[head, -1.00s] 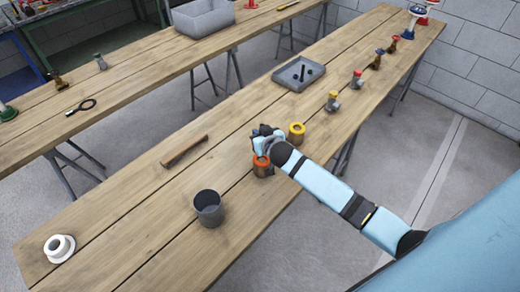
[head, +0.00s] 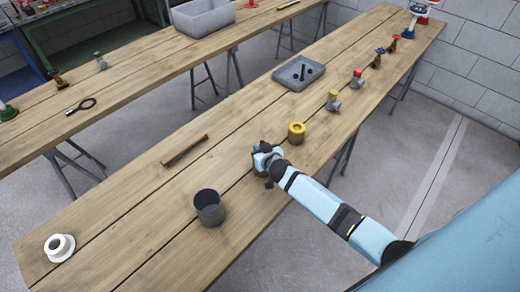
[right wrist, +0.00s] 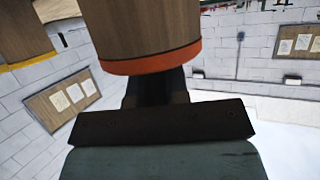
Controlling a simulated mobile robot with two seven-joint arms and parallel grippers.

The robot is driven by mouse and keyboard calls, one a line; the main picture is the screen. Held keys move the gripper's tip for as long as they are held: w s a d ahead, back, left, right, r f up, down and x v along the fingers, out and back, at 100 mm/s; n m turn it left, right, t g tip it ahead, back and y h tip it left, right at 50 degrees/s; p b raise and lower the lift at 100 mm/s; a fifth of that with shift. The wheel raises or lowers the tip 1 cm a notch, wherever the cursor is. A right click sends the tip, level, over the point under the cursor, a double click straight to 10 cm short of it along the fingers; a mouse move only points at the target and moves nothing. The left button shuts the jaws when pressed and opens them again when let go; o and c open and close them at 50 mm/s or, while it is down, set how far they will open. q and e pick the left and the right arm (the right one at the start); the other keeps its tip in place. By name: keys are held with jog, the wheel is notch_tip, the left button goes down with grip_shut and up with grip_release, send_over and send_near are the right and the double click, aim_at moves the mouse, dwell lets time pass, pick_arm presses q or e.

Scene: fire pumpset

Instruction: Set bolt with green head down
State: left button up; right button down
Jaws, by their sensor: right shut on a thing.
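My right gripper (head: 268,160) is low over the front table, right of its middle. It is shut on a brown cylinder with an orange rim (right wrist: 150,62), which fills the upper middle of the right wrist view above the dark gripper body. In the head view my gripper and arm hide this cylinder, so I cannot tell whether it touches the table. I cannot make out a bolt with a green head. My left gripper is not in view.
A yellow-rimmed cylinder (head: 296,133) stands just beyond my gripper. A grey cup (head: 209,208), a wooden-handled tool (head: 184,150) and a white flanged piece (head: 59,248) are on the front table. A grey tray (head: 283,82) holds small dark parts. Several coloured valves line the right edge.

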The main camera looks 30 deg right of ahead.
jog(key=c, duration=1.1)
grip_release()
